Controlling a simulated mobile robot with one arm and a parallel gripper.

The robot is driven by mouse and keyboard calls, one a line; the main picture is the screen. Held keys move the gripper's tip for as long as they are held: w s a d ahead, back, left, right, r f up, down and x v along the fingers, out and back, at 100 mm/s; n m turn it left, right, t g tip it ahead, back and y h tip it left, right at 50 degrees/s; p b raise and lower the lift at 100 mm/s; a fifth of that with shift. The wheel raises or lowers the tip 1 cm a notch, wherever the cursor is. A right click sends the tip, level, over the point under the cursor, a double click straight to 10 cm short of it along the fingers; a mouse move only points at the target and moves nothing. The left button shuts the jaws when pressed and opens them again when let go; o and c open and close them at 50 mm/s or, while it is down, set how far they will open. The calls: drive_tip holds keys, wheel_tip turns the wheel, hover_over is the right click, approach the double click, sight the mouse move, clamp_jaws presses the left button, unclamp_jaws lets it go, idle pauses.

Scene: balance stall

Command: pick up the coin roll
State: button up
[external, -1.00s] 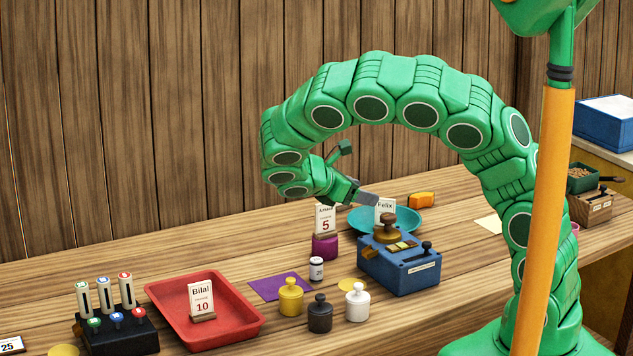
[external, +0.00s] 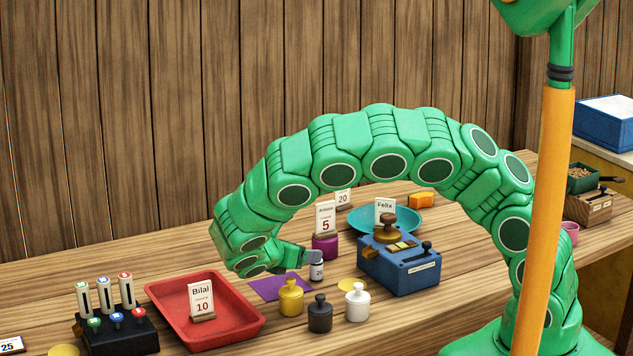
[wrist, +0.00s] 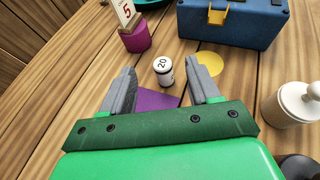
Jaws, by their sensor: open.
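The coin roll (wrist: 163,70) is a small upright white cylinder with a dark band and a "20" on its top. It stands on the wooden counter beside a purple sheet (wrist: 158,100). In the external view the coin roll (external: 317,272) shows just under my fingertip, its top partly covered. My gripper (wrist: 162,75) is open, and in the wrist view the coin roll appears between the two grey fingertips, towards their far ends. In the external view my gripper (external: 311,257) reaches in from the left. I cannot tell whether a finger touches the roll.
A blue box (external: 400,268) stands to the right. A purple holder (external: 325,247) with a "5" card is behind. Yellow (external: 291,298), black (external: 320,315) and white (external: 357,303) weights stand in front. A red tray (external: 240,335) is at left. A yellow disc (wrist: 209,63) lies close by.

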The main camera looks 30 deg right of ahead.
sight(315, 270)
drive_tip(key=shift+f, duration=1.05)
drive_tip(key=shift+x, duration=2.6)
drive_tip(key=shift+r, duration=0.1)
drive_tip(key=shift+c, duration=0.2)
clamp_jaws()
